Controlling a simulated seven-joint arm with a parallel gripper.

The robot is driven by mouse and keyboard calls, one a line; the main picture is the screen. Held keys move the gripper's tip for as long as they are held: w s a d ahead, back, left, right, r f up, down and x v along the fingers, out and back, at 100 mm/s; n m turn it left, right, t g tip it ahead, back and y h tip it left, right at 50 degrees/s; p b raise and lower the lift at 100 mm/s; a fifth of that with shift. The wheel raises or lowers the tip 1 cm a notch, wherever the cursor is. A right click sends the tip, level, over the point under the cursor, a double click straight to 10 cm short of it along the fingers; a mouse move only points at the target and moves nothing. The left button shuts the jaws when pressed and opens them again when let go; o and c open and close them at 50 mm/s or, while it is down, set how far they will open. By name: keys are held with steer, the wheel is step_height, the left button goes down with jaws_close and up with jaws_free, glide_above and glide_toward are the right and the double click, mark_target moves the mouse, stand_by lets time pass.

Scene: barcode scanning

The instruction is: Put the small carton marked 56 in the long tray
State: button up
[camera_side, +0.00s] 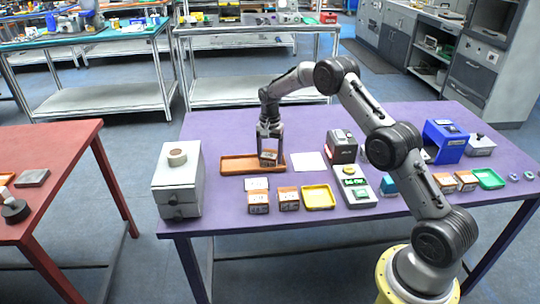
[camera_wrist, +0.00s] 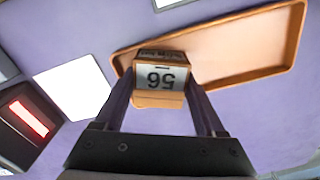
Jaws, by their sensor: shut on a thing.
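The small carton marked 56 (camera_wrist: 160,77) is between the fingers of my gripper (camera_wrist: 162,98) in the wrist view, its number upside down. In the side view the carton (camera_side: 268,156) is at the right end of the long tray (camera_side: 238,165), held by my gripper (camera_side: 269,150) from above. The long tray is orange-brown and shallow; it also shows in the wrist view (camera_wrist: 290,45), empty apart from the carton's end. I cannot tell whether the carton touches the tray floor. My gripper is shut on the carton.
A white sheet (camera_side: 310,162) lies right of the tray, with a dark scanner (camera_side: 342,147) showing a red light beyond it. Two cartons (camera_side: 258,201) (camera_side: 288,199) and a yellow tray (camera_side: 318,197) are in front. A grey drawer box (camera_side: 179,181) stands left.

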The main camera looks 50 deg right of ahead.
steer(key=o, duration=1.2)
steer(key=shift+f, duration=0.15)
steer(key=shift+o, duration=0.2)
